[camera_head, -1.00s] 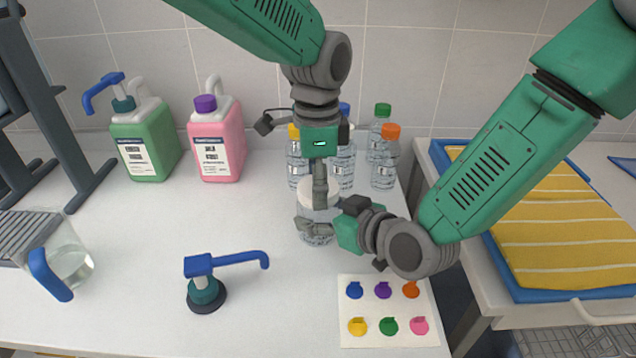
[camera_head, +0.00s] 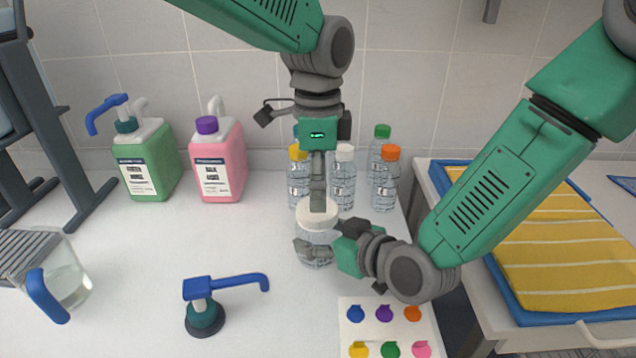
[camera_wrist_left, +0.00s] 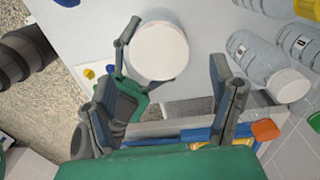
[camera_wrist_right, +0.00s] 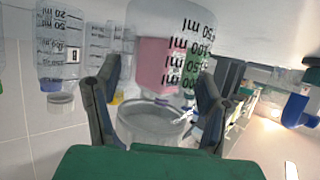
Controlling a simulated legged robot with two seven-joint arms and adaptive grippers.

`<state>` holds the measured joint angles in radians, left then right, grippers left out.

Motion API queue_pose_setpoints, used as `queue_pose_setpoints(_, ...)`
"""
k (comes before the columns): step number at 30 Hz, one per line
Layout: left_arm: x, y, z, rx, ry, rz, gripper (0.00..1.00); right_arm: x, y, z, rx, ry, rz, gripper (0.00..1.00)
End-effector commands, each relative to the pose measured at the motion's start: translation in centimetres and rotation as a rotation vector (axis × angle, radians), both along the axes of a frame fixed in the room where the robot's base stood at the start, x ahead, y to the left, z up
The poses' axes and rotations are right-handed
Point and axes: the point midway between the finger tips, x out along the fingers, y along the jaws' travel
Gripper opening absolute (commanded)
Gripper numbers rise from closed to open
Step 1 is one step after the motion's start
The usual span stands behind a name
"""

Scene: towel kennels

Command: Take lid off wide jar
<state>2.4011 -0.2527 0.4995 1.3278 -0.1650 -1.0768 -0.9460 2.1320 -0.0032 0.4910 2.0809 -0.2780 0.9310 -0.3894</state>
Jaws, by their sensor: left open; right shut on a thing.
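The wide jar (camera_head: 317,260) is clear and stands upright on the counter. Its round white lid (camera_head: 312,219) appears seated on its top. The lid shows from above in the left wrist view (camera_wrist_left: 158,52). My left gripper (camera_head: 318,194) is open and points down over the lid; its fingers are apart with nothing held between them. My right gripper (camera_head: 325,243) is shut on the jar body from the right. In the right wrist view the jar (camera_wrist_right: 168,45), with dark volume marks, shows upside down between the fingers.
Several capped bottles (camera_head: 343,178) stand just behind the jar. A green jug (camera_head: 150,165) and a pink jug (camera_head: 220,165) are at the back left. A blue pump (camera_head: 203,300) stands front left, and a card with coloured spots (camera_head: 390,330) lies front right.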

Motion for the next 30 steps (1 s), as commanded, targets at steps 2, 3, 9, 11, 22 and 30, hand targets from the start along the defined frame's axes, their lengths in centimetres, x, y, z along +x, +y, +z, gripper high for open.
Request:
queue_pose_setpoints(2, -0.2, -0.1, 0.4, -0.009, 0.007, -0.135, 0.78, 0.0, 0.0, 0.0, 0.001, -0.001, 0.000, 0.00)
queue_pose_setpoints(3, -0.3, -0.2, 0.7, -0.010, 0.010, -0.221, 0.78, 0.0, 0.0, 0.0, 0.000, 0.000, 0.000, 0.00)
queue_pose_setpoints(9, -0.3, -0.1, 2.4, -0.014, -0.003, -0.614, 0.78, 0.0, 0.0, 0.0, 0.000, -0.001, -0.001, 0.00)
queue_pose_setpoints(11, -0.2, 0.0, 2.8, -0.012, -0.010, -0.694, 0.78, 0.0, 0.0, 0.0, 0.000, -0.001, -0.001, 0.00)
queue_pose_setpoints(22, -0.2, 0.1, -0.1, -0.008, -0.015, -0.799, 0.78, 0.0, 0.0, 0.0, 0.000, -0.001, -0.001, 0.00)
queue_pose_setpoints(30, -0.2, 0.1, -3.7, -0.007, -0.017, -0.797, 0.78, 0.0, 0.0, 0.0, 0.000, -0.001, -0.001, 0.00)
